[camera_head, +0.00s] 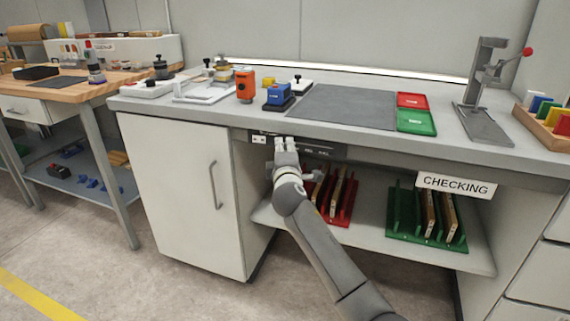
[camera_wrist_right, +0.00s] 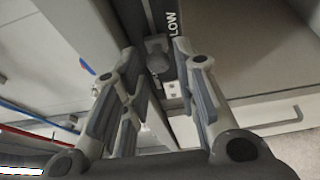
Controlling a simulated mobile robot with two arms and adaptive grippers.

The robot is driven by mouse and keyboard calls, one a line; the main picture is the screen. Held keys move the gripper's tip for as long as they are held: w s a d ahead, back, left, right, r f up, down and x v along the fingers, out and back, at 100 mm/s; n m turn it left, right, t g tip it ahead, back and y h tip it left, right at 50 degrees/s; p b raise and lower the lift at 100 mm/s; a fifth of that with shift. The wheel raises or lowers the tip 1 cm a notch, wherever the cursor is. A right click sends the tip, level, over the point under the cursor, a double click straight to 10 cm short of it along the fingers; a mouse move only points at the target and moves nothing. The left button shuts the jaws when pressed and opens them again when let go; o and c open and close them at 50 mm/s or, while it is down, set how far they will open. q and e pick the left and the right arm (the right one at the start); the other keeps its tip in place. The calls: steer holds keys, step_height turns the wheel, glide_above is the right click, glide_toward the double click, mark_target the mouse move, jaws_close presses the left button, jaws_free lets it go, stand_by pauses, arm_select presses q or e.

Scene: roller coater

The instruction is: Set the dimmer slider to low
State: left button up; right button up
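The dimmer is a dark strip (camera_head: 325,149) under the front edge of the workbench. In the right wrist view its slider knob (camera_wrist_right: 158,60), small and grey, sits on the dark strip close to the white word LOW (camera_wrist_right: 172,22). My right gripper (camera_head: 286,143) is at the strip's left part and hides some of it. In the wrist view my right gripper (camera_wrist_right: 154,48) is open, with its fingertips on either side of the knob; I see gaps, and contact cannot be made out. My left gripper is not in view.
Above the strip is the worktop with a grey mat (camera_head: 340,106), a red tray (camera_head: 412,100) and a green tray (camera_head: 416,122). Below are a red rack (camera_head: 345,213), a green rack (camera_head: 405,222) and a CHECKING sign (camera_head: 456,185). A cabinet door (camera_head: 175,185) stands to the left.

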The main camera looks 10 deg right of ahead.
steer(key=s+a, duration=0.2)
steer(key=s, duration=0.8)
steer(key=shift+s+a, duration=0.15)
steer(key=shift+s, duration=0.15)
